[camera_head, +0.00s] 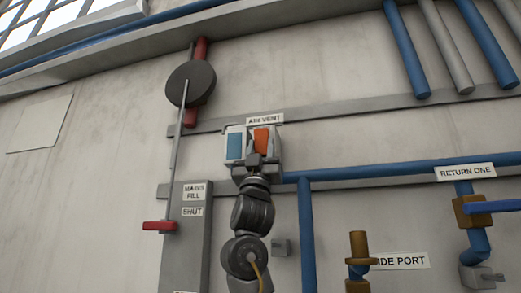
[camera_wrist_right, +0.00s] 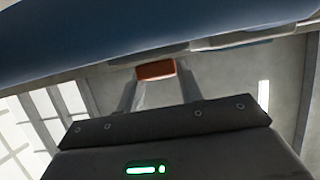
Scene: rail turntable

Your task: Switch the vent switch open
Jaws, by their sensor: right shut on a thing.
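The vent switch is a pale box (camera_head: 277,157) on the wall under an "AIR VENT" label (camera_head: 265,119). Its face has a blue part (camera_head: 234,146) on the left and an orange part (camera_head: 262,138) on the right. My right gripper (camera_head: 262,158) reaches up from below and is shut at the lower end of the orange part, hiding some of the box. In the right wrist view the orange part (camera_wrist_right: 156,70) shows at the ends of the two fingers (camera_wrist_right: 159,92). The exact contact is too small to tell. My left gripper is not in view.
A grey panel (camera_head: 187,245) marked "MAINS FILL" and "SHUT" stands left of my arm, beside a long lever with a red handle (camera_head: 160,226). A blue pipe (camera_head: 305,230) runs down just to the right. Bare wall lies to the far left.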

